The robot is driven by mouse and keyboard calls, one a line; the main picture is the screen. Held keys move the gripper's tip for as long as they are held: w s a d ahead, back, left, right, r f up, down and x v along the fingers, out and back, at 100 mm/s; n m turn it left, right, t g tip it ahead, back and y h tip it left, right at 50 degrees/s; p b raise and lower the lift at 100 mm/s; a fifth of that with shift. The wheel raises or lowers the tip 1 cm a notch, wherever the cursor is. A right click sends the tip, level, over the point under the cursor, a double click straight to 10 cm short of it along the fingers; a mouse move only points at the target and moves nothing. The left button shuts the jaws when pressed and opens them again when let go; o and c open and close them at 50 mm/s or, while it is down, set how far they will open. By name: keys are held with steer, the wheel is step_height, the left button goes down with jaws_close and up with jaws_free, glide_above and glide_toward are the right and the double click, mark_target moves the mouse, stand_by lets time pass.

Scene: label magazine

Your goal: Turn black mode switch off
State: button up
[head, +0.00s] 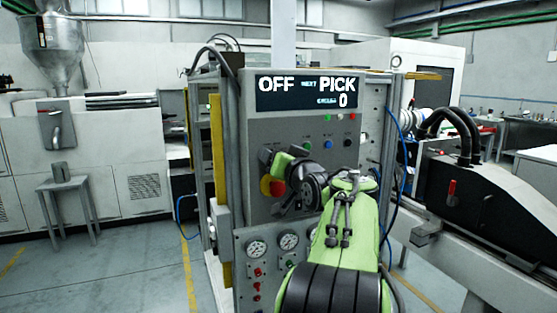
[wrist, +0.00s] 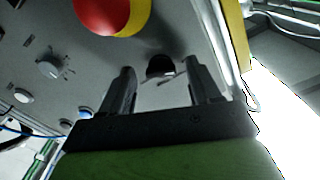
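The grey control panel (head: 320,140) stands ahead, and its display (head: 307,92) reads "OFF NEXT PICK" and cycles 0. The black mode switch (wrist: 160,66) shows in the wrist view as a small dark round knob on the panel. My gripper (wrist: 158,76) is open, one finger on each side of the knob; I cannot tell whether they touch it. In the head view my gripper (head: 267,156) is at the panel's left part, just above the red and yellow emergency stop, and hides the switch. The switch's setting cannot be made out.
The red emergency stop (head: 277,188), also in the wrist view (wrist: 108,14), is close to my fingers. A grey knob (wrist: 50,66) and small buttons lie farther off. A yellow post (head: 218,150) stands left of the panel. Gauges (head: 257,248) are below.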

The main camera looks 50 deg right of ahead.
steer(key=v, duration=1.5)
steer(key=shift+s+a, duration=0.2)
steer(key=shift+s, duration=0.1)
